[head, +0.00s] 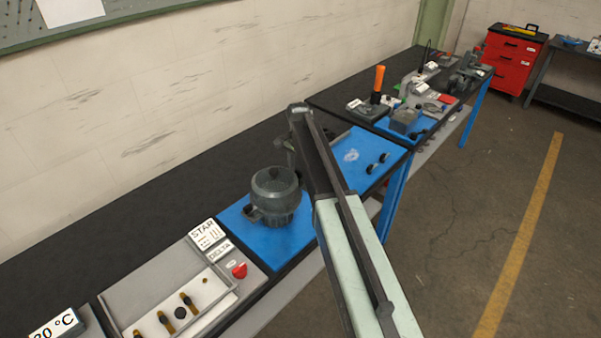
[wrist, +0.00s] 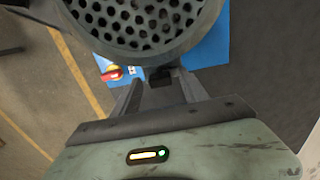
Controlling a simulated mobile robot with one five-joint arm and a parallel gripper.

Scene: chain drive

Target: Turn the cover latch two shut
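In the wrist view a round grey cover (wrist: 145,25) with a perforated face fills the top. A small dark block (wrist: 160,75), possibly a cover latch, sits at its lower rim. My gripper (wrist: 163,84) is just below that rim, its two fingers apart on either side of the dark block. I cannot tell whether they touch it. In the head view a grey round housing (head: 276,192) stands on a blue panel (head: 235,222); it may be the same part. My arm hides most of my gripper there. I cannot tell which latch is number two.
In the head view a grey tray (head: 150,300) with a red button (head: 239,270) lies at the lower left. An orange-handled tool (head: 379,79) stands farther back. The floor on the right is clear.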

